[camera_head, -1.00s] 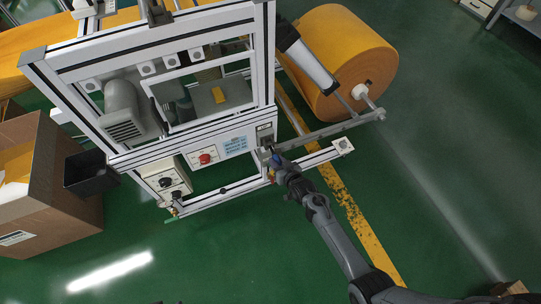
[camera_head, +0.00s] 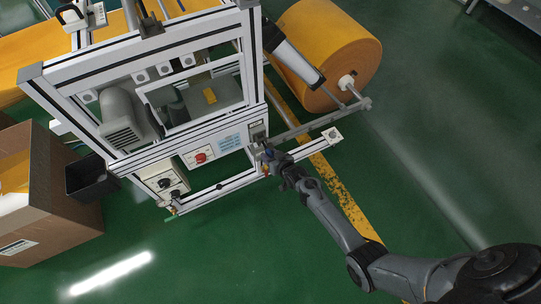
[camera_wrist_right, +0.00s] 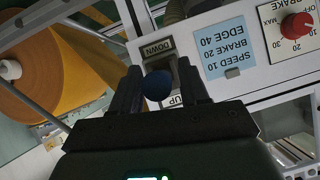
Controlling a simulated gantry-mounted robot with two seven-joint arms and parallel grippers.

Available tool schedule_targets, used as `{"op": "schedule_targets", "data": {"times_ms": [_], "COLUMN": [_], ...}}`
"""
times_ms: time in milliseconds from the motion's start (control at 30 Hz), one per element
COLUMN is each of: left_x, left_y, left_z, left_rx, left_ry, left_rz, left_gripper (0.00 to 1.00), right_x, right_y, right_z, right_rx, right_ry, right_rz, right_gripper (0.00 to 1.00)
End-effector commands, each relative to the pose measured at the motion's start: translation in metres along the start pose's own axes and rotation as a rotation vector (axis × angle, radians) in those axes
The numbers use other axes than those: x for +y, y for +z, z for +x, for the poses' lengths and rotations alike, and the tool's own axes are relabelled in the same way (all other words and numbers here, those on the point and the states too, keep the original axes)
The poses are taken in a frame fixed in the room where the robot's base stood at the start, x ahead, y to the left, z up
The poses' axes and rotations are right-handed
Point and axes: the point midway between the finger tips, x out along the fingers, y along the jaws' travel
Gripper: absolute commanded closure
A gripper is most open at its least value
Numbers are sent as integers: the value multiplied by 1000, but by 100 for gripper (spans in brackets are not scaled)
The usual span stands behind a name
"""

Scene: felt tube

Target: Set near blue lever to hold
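The blue lever's round knob (camera_wrist_right: 157,86) shows in the right wrist view, in a recessed slot of the machine's panel. The slot sits between a DOWN label (camera_wrist_right: 157,47) and a partly hidden UP label (camera_wrist_right: 174,100), both upside down in this view. My right gripper (camera_wrist_right: 159,80) has its two dark fingers apart, one on each side of the knob. I cannot tell whether either finger touches it. In the head view my right gripper (camera_head: 268,157) is at the machine's near right corner and largely covers the lever. My left gripper is not in view.
A red knob (camera_head: 200,157) and a blue settings card (camera_head: 230,142) sit left of the lever. A cardboard box (camera_head: 50,215) is at left. The front floor is clear.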

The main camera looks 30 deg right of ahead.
Motion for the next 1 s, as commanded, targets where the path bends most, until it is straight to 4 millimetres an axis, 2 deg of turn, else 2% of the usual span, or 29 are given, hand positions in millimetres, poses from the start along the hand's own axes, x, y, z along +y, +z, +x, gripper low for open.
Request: {"op": "schedule_targets", "data": {"times_ms": [300,467,1000], "left_x": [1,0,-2], "left_y": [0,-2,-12], "left_z": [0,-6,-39], "left_rx": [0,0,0], "left_ry": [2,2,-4], "left_rz": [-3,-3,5], "left_gripper": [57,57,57], "right_x": [0,0,0], "right_y": [0,0,-1], "right_z": [-1,-10,-93], "right_rx": [-1,-2,-2], "right_ry": [0,0,1], "right_rz": [0,0,0], "right_gripper": [49,49,49]}}
